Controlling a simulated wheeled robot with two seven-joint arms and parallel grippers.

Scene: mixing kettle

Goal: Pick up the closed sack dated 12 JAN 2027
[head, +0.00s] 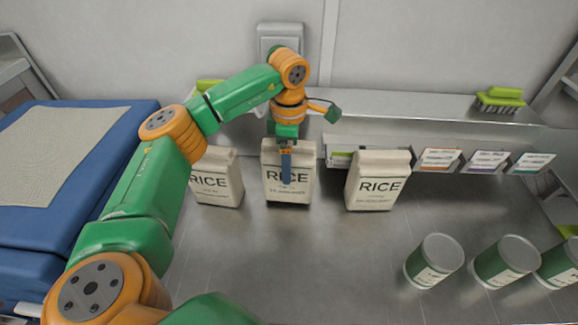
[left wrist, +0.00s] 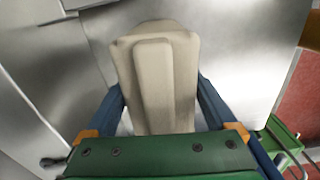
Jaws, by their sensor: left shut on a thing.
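Three cream paper sacks marked RICE stand upright in a row on the steel counter. They are the left sack (head: 217,178), the middle sack (head: 272,187) and the right sack (head: 378,181). All three look closed, with folded tops. Small print shows under the word RICE, but the dates are too small to read. My left gripper (head: 287,172) points down over the middle sack and is shut on it. In the left wrist view the blue fingers (left wrist: 160,110) lie on both sides of the middle sack (left wrist: 155,65). My right gripper does not show.
A shelf (head: 400,103) along the back wall holds a green brush (head: 500,98) and several label cards (head: 440,159) along its front. Several green and white tins (head: 434,262) stand at the front right. The counter's front middle is clear.

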